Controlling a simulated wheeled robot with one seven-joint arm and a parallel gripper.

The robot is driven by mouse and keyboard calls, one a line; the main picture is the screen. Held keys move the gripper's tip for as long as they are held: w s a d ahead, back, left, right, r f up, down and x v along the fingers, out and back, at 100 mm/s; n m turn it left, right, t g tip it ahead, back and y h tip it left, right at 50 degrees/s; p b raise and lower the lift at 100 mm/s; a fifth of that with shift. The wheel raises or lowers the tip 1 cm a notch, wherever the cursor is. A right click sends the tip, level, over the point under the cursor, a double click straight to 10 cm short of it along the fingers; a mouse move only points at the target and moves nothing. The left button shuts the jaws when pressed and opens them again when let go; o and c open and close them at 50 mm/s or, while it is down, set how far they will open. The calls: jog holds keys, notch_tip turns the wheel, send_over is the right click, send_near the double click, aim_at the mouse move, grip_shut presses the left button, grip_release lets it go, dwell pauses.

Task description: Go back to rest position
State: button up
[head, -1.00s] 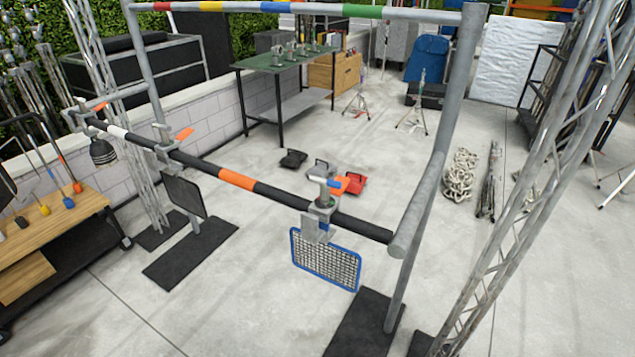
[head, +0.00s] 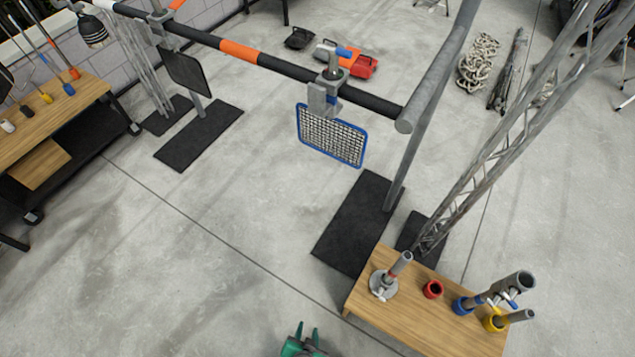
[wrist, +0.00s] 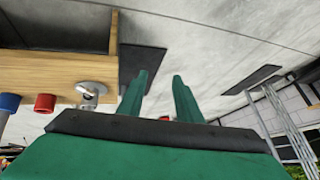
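My gripper (head: 308,335) is at the bottom of the head view, left of a small wooden table and above the concrete floor. Its two green fingers stand apart with nothing between them. In the wrist view the green fingers (wrist: 160,95) are also spread and empty. Most of my arm is outside the head view.
The wooden table (head: 400,325) at the lower right bears a grey clamp base (head: 383,284), a red ring (head: 433,289), and blue and yellow holders with tubes. A black bar (head: 285,70) carries a blue-framed mesh (head: 331,137). Open floor lies at centre left.

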jog(key=s+d+r+n+t, duration=0.1)
jog(key=r+t, duration=0.3)
jog(key=r, duration=1.4)
jog(key=s+d+r+n+t, duration=0.1)
jog(key=r+n+t, duration=0.3)
jog(key=r, duration=1.5)
jog(key=shift+s+d+r+y, duration=0.15)
jog(key=shift+s+d+y, duration=0.15)
jog(key=shift+d, duration=0.35)
jog(key=shift+w, duration=0.1)
